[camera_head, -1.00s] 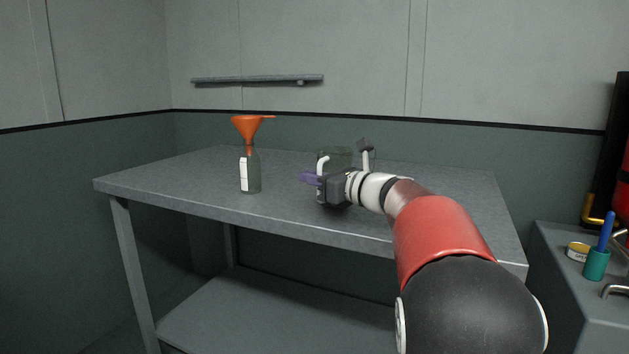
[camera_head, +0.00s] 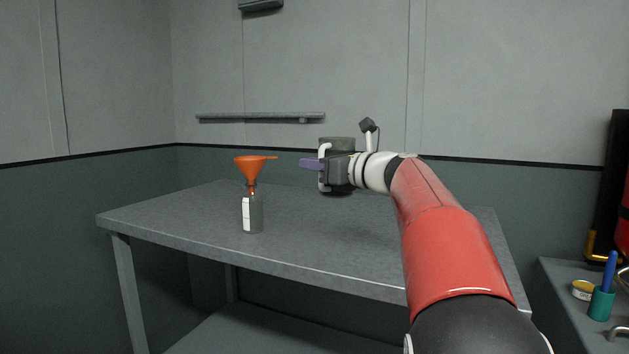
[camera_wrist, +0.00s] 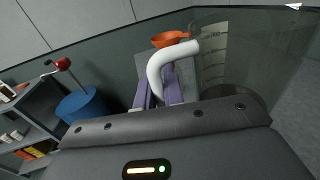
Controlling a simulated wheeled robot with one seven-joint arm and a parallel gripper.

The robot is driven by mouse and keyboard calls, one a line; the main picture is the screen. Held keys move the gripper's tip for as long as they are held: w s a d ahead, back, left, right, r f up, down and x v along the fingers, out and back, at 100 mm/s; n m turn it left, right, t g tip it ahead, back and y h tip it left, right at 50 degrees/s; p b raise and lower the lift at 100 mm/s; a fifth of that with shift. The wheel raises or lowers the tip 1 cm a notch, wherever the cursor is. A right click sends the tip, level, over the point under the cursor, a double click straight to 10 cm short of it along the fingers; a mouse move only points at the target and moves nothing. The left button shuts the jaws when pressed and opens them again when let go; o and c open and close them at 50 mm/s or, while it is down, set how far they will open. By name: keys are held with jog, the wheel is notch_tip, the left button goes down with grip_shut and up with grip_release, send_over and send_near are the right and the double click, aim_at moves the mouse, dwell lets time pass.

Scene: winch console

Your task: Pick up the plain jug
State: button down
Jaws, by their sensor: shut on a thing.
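The plain jug (camera_head: 337,144) is a dark see-through vessel with a white handle. In the head view it is held up above the grey table (camera_head: 290,245), partly hidden behind my gripper (camera_head: 312,164). My gripper's purple fingers are shut on the white handle. In the wrist view, the jug's clear body (camera_wrist: 225,55) with its measuring marks is to the right of the handle (camera_wrist: 168,62). The purple fingers (camera_wrist: 158,95) are at the handle, and the gripper housing hides the jug's lower part.
A bottle (camera_head: 254,215) with an orange funnel (camera_head: 252,168) in its neck stands on the table, left of the jug. A wall rail (camera_head: 260,115) is behind. A side cabinet at right carries a green cup (camera_head: 601,304) and a small tin (camera_head: 583,290). The table's right half is clear.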

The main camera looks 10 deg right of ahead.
notch_tip(320, 180, up, 13)
dwell(1.1)
